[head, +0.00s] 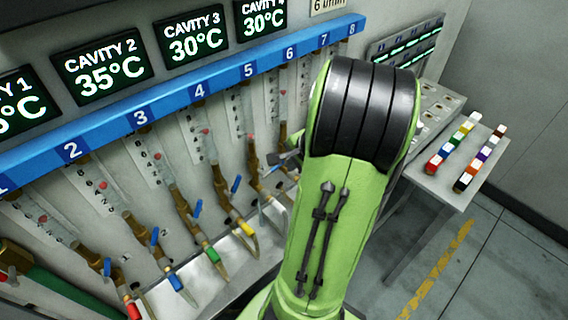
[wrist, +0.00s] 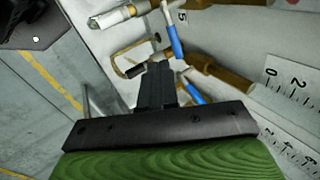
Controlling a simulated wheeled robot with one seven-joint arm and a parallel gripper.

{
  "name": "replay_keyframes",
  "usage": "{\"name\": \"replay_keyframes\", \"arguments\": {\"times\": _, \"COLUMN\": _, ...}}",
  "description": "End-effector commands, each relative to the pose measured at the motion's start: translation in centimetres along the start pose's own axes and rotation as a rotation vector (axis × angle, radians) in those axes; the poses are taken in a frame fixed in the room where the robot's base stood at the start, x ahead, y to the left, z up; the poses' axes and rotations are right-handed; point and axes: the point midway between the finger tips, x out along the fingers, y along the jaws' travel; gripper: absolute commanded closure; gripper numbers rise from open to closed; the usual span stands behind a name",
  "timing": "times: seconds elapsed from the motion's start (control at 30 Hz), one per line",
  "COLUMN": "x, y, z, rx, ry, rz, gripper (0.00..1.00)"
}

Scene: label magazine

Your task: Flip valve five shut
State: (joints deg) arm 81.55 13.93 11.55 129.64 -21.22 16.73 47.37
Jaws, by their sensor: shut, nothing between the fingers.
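The blue rail numbers the flow tubes, and the brass valve under 5 (head: 257,178) is partly hidden beside my gripper (head: 281,158) in the head view. I cannot make out its lever there. In the wrist view my gripper (wrist: 155,85) is shut, its fingers together and empty. A second blue lever (wrist: 192,94) is partly hidden by the fingers, near a brass valve body (wrist: 220,75). I cannot tell which lever belongs to the 5 mark, or whether the fingers touch either.
Neighbouring valves with blue levers, such as the one under 4 (head: 236,183), stand close in a row. Colored hose ends hang below. A side table (head: 459,190) with colored blocks stands at right. Open floor (head: 440,270) lies in front of it.

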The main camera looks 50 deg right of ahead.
Motion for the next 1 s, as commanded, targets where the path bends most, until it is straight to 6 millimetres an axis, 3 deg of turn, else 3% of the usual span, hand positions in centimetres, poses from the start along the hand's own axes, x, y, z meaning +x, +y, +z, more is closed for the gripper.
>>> {"name": "replay_keyframes", "arguments": {"times": 0.03, "x": 1.2, "y": 0.1, "z": 0.1, "rx": -0.001, "ry": -0.005, "rz": 0.002, "gripper": 1.00}}
{"name": "replay_keyframes", "arguments": {"times": 0.23, "x": 3.6, "y": -1.5, "z": 0.1, "rx": -0.003, "ry": -0.002, "rz": 0.000, "gripper": 1.00}}
{"name": "replay_keyframes", "arguments": {"times": 0.67, "x": 4.2, "y": -1.9, "z": 0.0, "rx": 0.003, "ry": -0.006, "rz": 0.002, "gripper": 1.00}}
{"name": "replay_keyframes", "arguments": {"times": 1.0, "x": 5.6, "y": -1.8, "z": -0.5, "rx": 0.086, "ry": -0.154, "rz": 0.019, "gripper": 1.00}}
